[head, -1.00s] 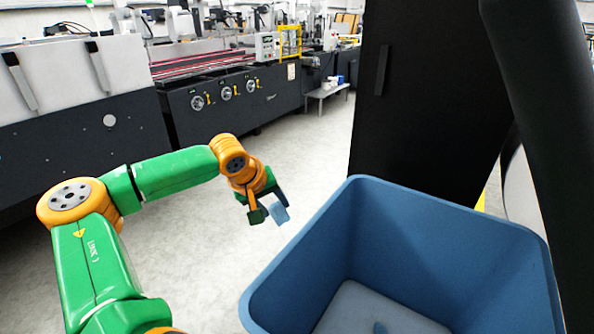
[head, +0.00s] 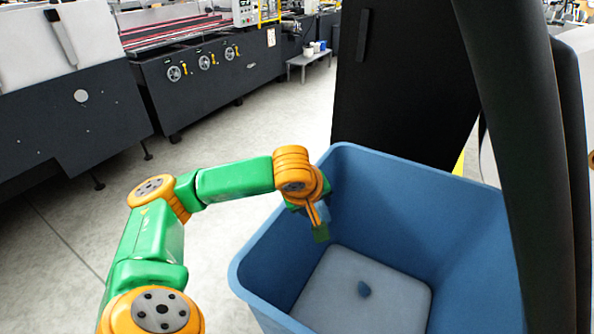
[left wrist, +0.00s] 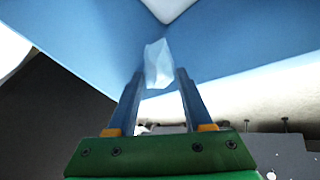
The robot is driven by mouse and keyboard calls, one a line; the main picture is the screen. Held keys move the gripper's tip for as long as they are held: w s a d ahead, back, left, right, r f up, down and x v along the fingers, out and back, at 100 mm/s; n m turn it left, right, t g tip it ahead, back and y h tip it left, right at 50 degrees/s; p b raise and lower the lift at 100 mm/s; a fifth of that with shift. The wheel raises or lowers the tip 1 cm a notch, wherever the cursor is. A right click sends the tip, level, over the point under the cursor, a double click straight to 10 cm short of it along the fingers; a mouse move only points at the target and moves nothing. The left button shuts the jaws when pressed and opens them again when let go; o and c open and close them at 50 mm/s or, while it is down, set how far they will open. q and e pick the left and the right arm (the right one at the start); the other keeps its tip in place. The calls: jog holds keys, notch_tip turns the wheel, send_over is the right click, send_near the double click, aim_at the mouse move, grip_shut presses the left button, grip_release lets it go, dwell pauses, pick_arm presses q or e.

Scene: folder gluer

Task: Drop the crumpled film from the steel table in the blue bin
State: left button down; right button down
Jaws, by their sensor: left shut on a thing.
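The blue bin (head: 470,255) stands open in the head view, with its pale floor showing. My left gripper (head: 321,232) reaches over the bin's left rim and points down inside its opening, above the bin floor. It is shut on the crumpled film (left wrist: 157,65), a pale, whitish-blue piece between the fingertips in the left wrist view. In the head view I cannot make out the film clearly against the blue wall. The bin's blue walls fill much of the left wrist view. The steel table is not clearly in view. My right gripper is not in view.
A tall black panel (head: 405,85) stands right behind the bin. The dark folder gluer (head: 205,85) runs along the back left. The floor (head: 75,225) left of the bin is clear.

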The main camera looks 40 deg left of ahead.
pick_arm(q)
jog(key=shift+w+d+f, duration=0.1)
jog(key=shift+w+d, duration=0.1)
jog(key=shift+d, duration=0.25)
jog(key=shift+c, duration=1.1)
grip_release()
jog(key=v, duration=0.7)
jog(key=shift+s, duration=0.15)
